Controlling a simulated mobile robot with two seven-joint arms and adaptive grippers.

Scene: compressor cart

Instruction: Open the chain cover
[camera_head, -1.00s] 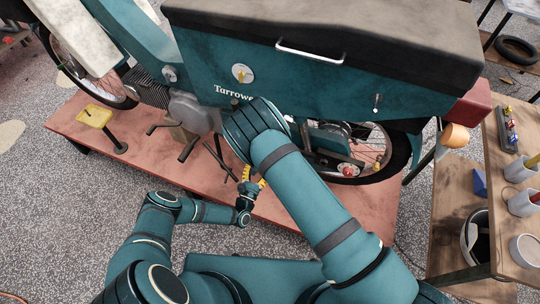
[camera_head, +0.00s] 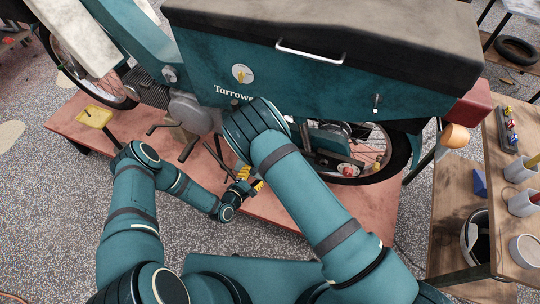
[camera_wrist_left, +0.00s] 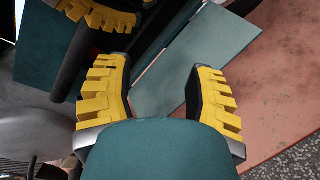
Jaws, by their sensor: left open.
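A flat teal panel, which looks like the chain cover (camera_wrist_left: 190,65), lies beyond my left fingertips in the left wrist view. In the head view a teal piece (camera_head: 328,143) shows beside the rear wheel, partly hidden by my right arm. My left gripper (camera_head: 250,179) is open, with its yellow fingers below my right wrist. In the left wrist view its fingers (camera_wrist_left: 160,90) are apart with nothing held between them; I cannot tell whether they touch the panel. My right gripper (camera_wrist_left: 100,14) shows only in part at the top left there; its grip is hidden.
The teal motorbike (camera_head: 330,85) stands on a reddish platform (camera_head: 285,210). A foot lever (camera_head: 187,147) and dark bars are close to my left gripper. A wooden bench (camera_head: 445,215) with cups stands at the right. Speckled floor is open at the left.

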